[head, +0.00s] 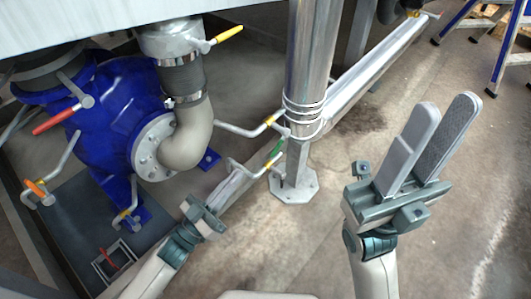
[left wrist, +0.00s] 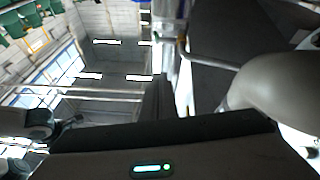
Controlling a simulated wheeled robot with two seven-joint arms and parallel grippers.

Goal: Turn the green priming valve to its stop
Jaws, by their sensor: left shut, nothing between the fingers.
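The green priming valve handle (head: 276,152) is in the head view, on a bent metal rod low beside the steel column. It slants up to the right. My left gripper (head: 240,172) is left of the green handle, with its fingers together and nothing between them. Its fingertips are close to the bent rod; I cannot tell whether they touch it. My right gripper (head: 446,102) is raised at the right, open and empty, well away from the valve.
The steel column (head: 312,60) stands just behind the green handle on a base plate (head: 294,186). A yellow-handled valve (head: 272,118) is close above. The blue pump (head: 115,105) with a red handle (head: 56,122) fills the left.

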